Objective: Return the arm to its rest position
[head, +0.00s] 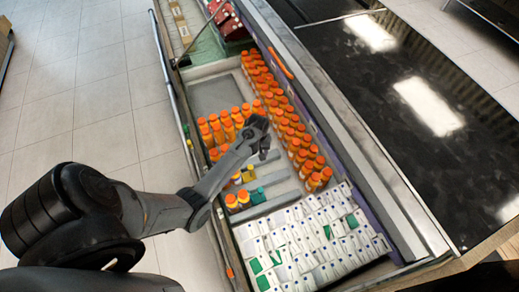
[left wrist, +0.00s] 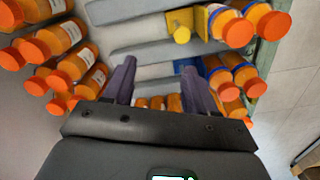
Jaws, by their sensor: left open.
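My left arm (head: 165,212) reaches in from the lower left of the head view. Its gripper (head: 264,151) hangs over the middle of the open display case, above bare grey strips between groups of orange bottles. In the left wrist view, the two dark fingers of the gripper (left wrist: 158,88) stand apart with nothing held between them. Orange-capped bottles (left wrist: 68,38) lie in view to the left of the fingers, and other bottles (left wrist: 228,75) to the right. My right gripper is in neither view.
The case's outer rail (head: 172,85) runs between the tiled floor (head: 85,80) and the bottles. A long row of orange bottles (head: 285,115) lines the far side. White cartons (head: 315,235) fill the near end. A black counter (head: 415,100) lies to the right.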

